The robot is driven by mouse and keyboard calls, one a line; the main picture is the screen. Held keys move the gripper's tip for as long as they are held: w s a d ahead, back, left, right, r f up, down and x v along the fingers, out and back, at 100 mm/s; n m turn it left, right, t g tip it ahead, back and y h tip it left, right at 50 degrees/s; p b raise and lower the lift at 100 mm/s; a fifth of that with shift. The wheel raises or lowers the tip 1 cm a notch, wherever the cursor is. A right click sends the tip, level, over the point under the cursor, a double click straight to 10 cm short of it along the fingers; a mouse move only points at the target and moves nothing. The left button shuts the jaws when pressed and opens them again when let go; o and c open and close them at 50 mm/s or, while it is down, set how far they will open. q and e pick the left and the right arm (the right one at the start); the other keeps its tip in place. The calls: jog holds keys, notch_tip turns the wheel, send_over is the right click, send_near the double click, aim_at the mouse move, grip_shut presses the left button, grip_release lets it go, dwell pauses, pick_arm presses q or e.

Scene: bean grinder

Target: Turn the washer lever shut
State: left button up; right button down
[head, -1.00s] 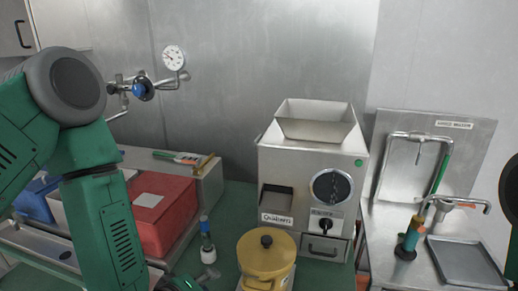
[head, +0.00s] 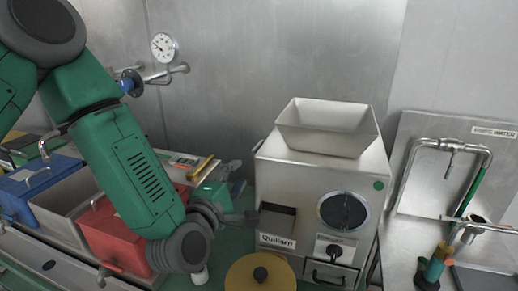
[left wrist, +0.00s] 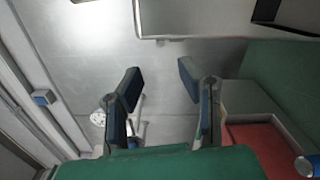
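The sink-like station with a labelled steel back panel (head: 425,175) stands at the right in the head view. It carries a bent steel pipe (head: 472,147) with a green length along it, and a lower spout (head: 478,222). I cannot tell which part is the washer lever. My left gripper (head: 228,212) is in front of the grinder's left side, well away from that station. In the left wrist view its two fingers (left wrist: 160,88) are apart with nothing between them.
The steel grinder (head: 305,185) with a hopper stands in the middle. A yellow lidded pot (head: 240,277) is in front of it. Red (head: 115,232) and blue (head: 35,185) bins are at the left. A gauge (head: 163,46) is on the wall.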

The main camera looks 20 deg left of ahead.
aim_at(255, 149)
pick_arm(q)
jog(key=w+p, duration=0.2)
jog(key=w, duration=0.9)
jog(key=shift+w+f+p, duration=0.1)
jog(key=shift+p, duration=0.2)
jog(key=shift+w+d, duration=0.35)
jog(key=shift+w, duration=0.15)
jog(key=shift+a, duration=0.1)
jog(key=shift+a+f, duration=0.1)
jog(key=shift+a, duration=0.15)
grip_shut()
